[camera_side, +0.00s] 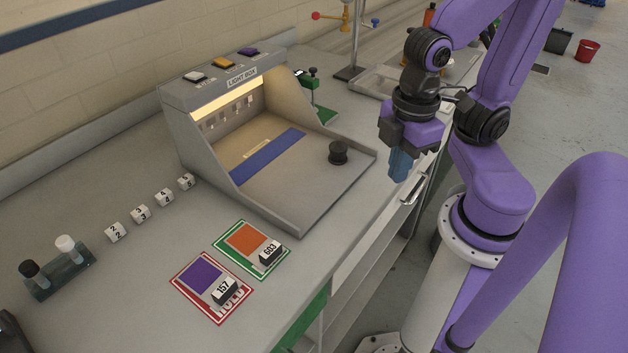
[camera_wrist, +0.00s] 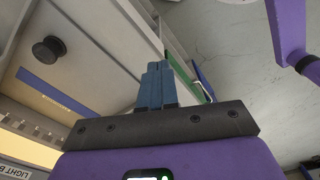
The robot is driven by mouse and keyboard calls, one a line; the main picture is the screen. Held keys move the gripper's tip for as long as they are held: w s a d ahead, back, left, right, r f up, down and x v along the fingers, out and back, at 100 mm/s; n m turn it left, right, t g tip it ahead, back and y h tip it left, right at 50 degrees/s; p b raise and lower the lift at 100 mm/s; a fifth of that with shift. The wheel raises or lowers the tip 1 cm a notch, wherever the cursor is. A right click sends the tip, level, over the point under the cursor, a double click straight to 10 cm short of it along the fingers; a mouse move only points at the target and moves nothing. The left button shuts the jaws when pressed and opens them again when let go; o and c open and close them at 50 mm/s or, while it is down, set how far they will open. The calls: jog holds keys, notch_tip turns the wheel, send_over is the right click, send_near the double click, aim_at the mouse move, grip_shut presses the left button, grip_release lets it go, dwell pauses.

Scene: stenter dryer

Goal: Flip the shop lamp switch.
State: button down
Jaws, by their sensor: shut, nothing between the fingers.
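The grey light box (camera_side: 205,155) stands on the bench, with its inside lit warm. My gripper (camera_side: 399,176) is shut and empty, pointing down near the bench's front edge, right of the box and well away from the switches. Its blue fingers (camera_wrist: 157,72) are together in the wrist view.
A black knob-like piece (camera_side: 338,152) stands on the box floor near a blue strip (camera_side: 268,156). A green stand (camera_side: 313,92) is behind the box. Numbered cubes (camera_side: 140,213), two cards (camera_side: 211,287) and a bottle holder (camera_side: 58,276) lie in front and left.

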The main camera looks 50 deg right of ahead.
jog(key=w+a+r+m+t, duration=0.15)
jog(key=w+r, duration=0.25)
jog(key=w, duration=0.4)
jog(key=w+a+r+m, duration=0.3)
jog(key=w+r, duration=0.1)
jog(key=w, duration=0.3)
jog(key=w+a+r+m, duration=0.2)
jog(key=w+a+r, duration=0.15)
jog(key=w, duration=0.45)
jog(key=w+d+r+m, duration=0.2)
jog(key=w+d+r, duration=0.1)
jog(key=w, duration=0.3)
jog(key=w+d+r+m+t, duration=0.1)
jog(key=w+d+r+m, duration=0.1)
jog(key=w+d+r, duration=0.2)
jog(key=w+d+r+m+t, duration=0.1)
jog(key=w+d+r+m, duration=0.1)
jog(key=w, duration=0.6)
jog(key=shift+w+d+r, duration=0.15)
jog(key=shift+d+r, duration=0.7)
jog(key=shift+r, duration=0.25)
jog(key=shift+f, duration=0.15)
send_near(219, 59)
jog(key=x, duration=0.5)
jog(key=shift+w+a+f, duration=0.1)
jog(key=shift+f, duration=0.1)
jog(key=shift+w+f, duration=0.1)
jog(key=shift+f, duration=0.45)
